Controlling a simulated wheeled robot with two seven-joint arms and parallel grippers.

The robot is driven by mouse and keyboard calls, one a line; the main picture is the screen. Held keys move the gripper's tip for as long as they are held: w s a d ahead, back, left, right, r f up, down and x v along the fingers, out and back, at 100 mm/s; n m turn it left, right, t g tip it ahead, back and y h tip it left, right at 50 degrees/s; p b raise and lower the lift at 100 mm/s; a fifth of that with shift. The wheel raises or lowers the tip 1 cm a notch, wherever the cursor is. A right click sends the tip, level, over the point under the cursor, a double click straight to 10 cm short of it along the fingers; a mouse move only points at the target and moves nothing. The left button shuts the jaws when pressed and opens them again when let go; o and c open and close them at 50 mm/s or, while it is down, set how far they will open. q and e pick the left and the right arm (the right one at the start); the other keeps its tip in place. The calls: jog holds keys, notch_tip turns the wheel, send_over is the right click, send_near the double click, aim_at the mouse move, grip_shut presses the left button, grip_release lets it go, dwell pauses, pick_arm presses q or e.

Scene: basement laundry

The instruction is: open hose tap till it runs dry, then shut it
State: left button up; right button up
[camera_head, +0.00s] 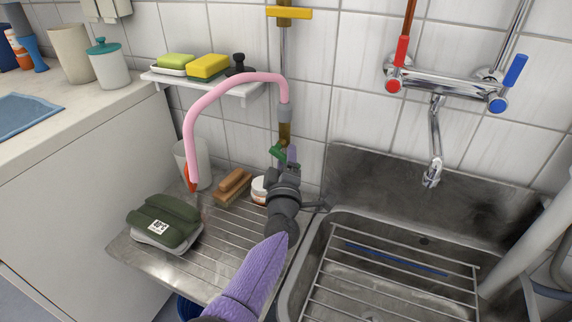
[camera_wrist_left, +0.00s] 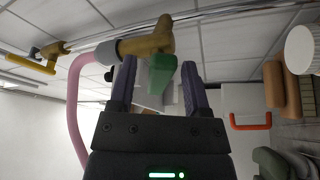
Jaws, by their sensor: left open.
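A brass tap (camera_head: 285,130) with a green handle (camera_head: 277,151) sits low on the wall pipe. A pink hose (camera_head: 190,125) loops from its grey collar (camera_head: 285,112) down toward a pale jug (camera_head: 204,165) with an orange handle. A yellow lever (camera_head: 290,13) crosses the pipe higher up. My left gripper (camera_head: 287,156) is at the green handle. In the left wrist view, the open left gripper (camera_wrist_left: 158,65) has its fingers on either side of the green handle (camera_wrist_left: 160,76); I cannot tell whether they touch it. My right gripper is not in view. No water is visible.
A brush (camera_head: 233,186), a white pot (camera_head: 259,190) and a green pack (camera_head: 164,220) sit on the draining board. A shelf (camera_head: 215,90) holds sponges. The sink (camera_head: 330,222) and a red-and-blue mixer tap (camera_head: 440,88) are at right.

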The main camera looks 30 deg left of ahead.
pick_arm(q)
jog(key=p+v, duration=0.3)
jog(key=v, duration=0.6)
jog(key=shift+s, duration=0.35)
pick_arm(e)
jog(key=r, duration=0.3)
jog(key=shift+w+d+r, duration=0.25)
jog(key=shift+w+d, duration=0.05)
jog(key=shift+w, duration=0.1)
pick_arm(q)
jog(key=shift+d+f, duration=0.1)
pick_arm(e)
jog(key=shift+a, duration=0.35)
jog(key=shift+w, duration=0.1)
